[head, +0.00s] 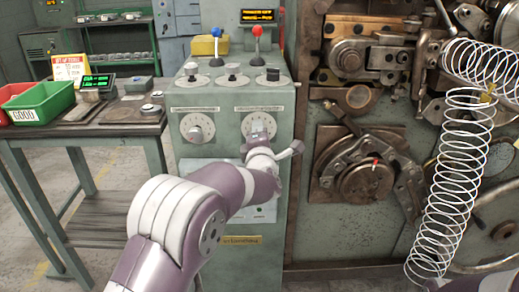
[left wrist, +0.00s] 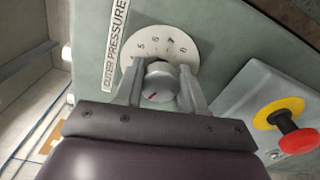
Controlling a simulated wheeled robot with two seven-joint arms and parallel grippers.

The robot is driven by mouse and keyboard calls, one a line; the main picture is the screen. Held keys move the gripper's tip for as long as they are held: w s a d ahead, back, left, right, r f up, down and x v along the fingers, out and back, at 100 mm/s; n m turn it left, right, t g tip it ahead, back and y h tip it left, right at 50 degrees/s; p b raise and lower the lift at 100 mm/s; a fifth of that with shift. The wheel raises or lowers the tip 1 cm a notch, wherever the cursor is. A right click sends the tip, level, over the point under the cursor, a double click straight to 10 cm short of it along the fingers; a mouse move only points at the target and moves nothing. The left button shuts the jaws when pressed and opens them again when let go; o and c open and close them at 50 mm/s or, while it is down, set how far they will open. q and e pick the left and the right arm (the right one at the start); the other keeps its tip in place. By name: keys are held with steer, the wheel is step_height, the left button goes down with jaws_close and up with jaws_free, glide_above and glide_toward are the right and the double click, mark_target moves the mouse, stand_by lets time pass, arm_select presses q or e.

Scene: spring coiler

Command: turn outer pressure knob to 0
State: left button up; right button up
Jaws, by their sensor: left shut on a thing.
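The outer pressure knob (left wrist: 160,80) is a round grey knob with a red mark on its face, in the middle of the left wrist view. A white dial plate (left wrist: 172,40) with printed numbers, 5 to 8 among them, shows behind it. The label beside it (left wrist: 116,45) ends in "PRESSURE". My left gripper (left wrist: 160,88) has one finger on each side of the knob and is shut on it. In the head view my left gripper (head: 258,133) is at the right-hand dial (head: 258,121) of the green cabinet and hides the knob. My right gripper is out of view.
A second dial (head: 197,127) sits left of it on the cabinet. Blue (head: 215,31) and red (head: 258,31) levers stand on top. A red and yellow button (left wrist: 290,125) is at the right in the wrist view. The coiler with a wire spring (head: 462,165) stands at the right.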

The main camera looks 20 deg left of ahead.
arm_select(q)
steer(key=n+b, duration=0.2)
steer(key=b, duration=0.1)
steer(key=n+b, duration=0.6)
steer(key=b, duration=0.1)
steer(key=shift+f, duration=0.3)
steer(key=shift+r+n+b, duration=0.25)
steer(key=shift+n+b, duration=0.85)
steer(key=shift+n, duration=0.1)
steer(key=shift+r, duration=0.1)
steer(key=o, duration=1.1)
steer(key=shift+c, duration=0.2)
steer(key=v, duration=1.2)
steer(key=shift+s+p, duration=0.4)
